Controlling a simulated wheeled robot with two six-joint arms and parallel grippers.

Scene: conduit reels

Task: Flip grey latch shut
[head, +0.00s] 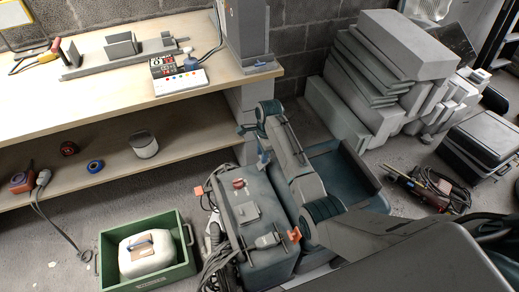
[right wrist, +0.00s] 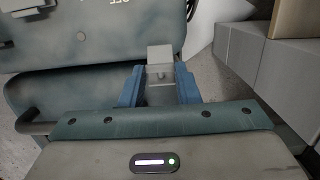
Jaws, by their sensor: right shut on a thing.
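My right gripper (head: 262,158) points down at the back edge of a dark grey-green case (head: 268,208) on the floor. In the right wrist view its blue fingers (right wrist: 160,88) are shut on a small grey latch (right wrist: 160,56), one finger on each side. The latch stands out from the case's edge, with a round pin or screw on it. The latch is too small and covered to make out in the head view. Whether it is seated cannot be told. My left gripper is not in view.
Orange clips (head: 294,235) and cables sit at the case's sides. A green crate (head: 187,268) with a white container (head: 140,262) stands left of it. A wooden workbench (head: 110,90) with a lower shelf (head: 115,165) is behind. Grey blocks (head: 390,50) are stacked at the back right.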

